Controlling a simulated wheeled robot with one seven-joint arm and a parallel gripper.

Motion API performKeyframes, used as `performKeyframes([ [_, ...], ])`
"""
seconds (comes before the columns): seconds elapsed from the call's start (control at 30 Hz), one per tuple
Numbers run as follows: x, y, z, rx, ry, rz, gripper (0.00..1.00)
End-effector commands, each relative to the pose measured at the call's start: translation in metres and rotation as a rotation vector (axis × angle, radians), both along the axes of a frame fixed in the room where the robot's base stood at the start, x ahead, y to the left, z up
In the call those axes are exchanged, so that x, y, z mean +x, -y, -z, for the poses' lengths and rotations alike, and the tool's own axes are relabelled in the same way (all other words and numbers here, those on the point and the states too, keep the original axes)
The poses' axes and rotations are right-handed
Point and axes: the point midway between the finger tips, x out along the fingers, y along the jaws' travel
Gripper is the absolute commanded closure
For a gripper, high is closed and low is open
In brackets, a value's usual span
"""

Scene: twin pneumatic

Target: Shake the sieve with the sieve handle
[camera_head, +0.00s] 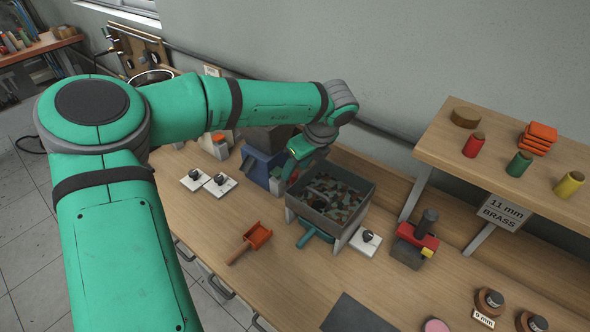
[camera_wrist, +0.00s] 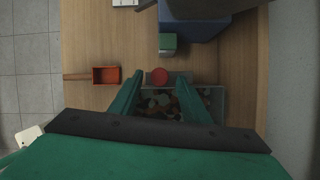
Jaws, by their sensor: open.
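The sieve (camera_head: 355,218) is a grey open box holding mixed dark, green and reddish pieces, standing on the wooden bench. It also shows in the wrist view (camera_wrist: 217,103), partly hidden by my fingers. A round red knob (camera_wrist: 160,76) sits at the sieve's edge; I cannot tell if it is the sieve handle. A teal bar (camera_head: 307,239) sticks out low at the sieve's front. My gripper (camera_head: 290,176) is beside the sieve's left edge in the head view. In the wrist view its fingers (camera_wrist: 160,80) are open, apart on either side of the red knob, with nothing visibly held.
A blue machine (camera_head: 262,166) stands close behind my gripper. An orange scoop (camera_head: 258,236) lies left of the sieve. A white switch plate (camera_head: 366,241) and a red-and-grey device (camera_head: 415,242) stand right of it. A raised shelf (camera_head: 500,142) is further right.

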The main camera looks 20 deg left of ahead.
Motion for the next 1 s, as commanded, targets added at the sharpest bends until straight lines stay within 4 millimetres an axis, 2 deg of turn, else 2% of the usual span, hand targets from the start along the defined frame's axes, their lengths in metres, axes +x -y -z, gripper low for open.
performKeyframes([
  [0.2,0.003,-0.006,0.016,-0.001,0.001,-0.001,0.57],
  [0.5,0.003,-0.007,0.018,0.0,0.0,-0.001,0.57],
  [0.53,0.003,-0.007,0.018,-0.001,0.001,-0.001,0.6],
  [0.7,0.003,-0.007,0.018,-0.001,0.001,-0.001,1.0],
  [1.0,-0.003,-0.01,0.02,-0.004,-0.004,0.001,1.0],
])
